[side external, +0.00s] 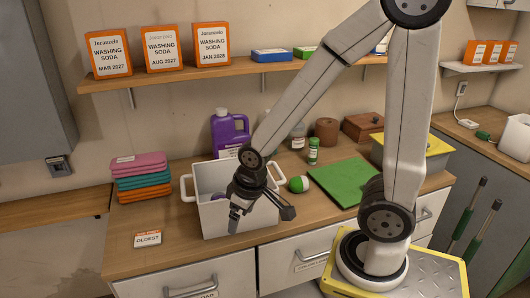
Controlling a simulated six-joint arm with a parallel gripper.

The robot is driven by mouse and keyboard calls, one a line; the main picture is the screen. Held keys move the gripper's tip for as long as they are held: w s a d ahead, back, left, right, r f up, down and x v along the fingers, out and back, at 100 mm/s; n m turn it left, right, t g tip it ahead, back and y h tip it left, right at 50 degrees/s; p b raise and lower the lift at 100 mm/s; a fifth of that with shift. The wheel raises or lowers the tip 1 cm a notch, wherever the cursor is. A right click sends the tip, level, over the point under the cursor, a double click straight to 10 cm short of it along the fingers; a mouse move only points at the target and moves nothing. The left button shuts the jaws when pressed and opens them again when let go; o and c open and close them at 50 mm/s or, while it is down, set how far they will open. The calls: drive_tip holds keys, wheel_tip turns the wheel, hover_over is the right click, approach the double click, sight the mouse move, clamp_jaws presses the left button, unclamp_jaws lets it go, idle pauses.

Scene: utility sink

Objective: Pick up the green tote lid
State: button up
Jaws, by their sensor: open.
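A flat green rectangle, which looks like the green tote lid (341,182), lies on the wooden counter right of the white tote. Its right corner is partly behind my arm. The white tote (220,222) stands open with two side handles; a dark purple thing shows inside. My gripper (234,225) points down at the tote, over or in front of its near wall; I cannot tell which. It is open, with nothing seen between its fingers, well left of the lid.
A green-and-white ball (299,184) sits between tote and lid. A green-capped jar (313,151), a brown canister (327,131) and a purple jug (229,134) stand behind. Folded cloths (142,177) and an "OLDEST" sign (148,239) are at left. A shelf (190,75) runs above.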

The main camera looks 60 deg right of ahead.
drive_tip(key=shift+r, duration=0.1)
drive_tip(key=shift+c, duration=0.2)
drive_tip(key=shift+w+v, duration=0.55)
drive_tip(key=shift+v, duration=1.85)
drive_tip(key=n+g+h, duration=0.5)
drive_tip(key=g+h, duration=0.1)
drive_tip(key=g, duration=0.9)
hover_over(348, 190)
drive_tip(key=w+a, duration=0.1)
drive_tip(key=w, duration=0.1)
wheel_tip(348, 190, down, 14)
drive_tip(key=shift+w+f, duration=0.1)
drive_tip(key=shift+f+y, duration=0.3)
drive_tip(key=shift+f, duration=0.05)
drive_tip(key=shift+x, duration=1.25)
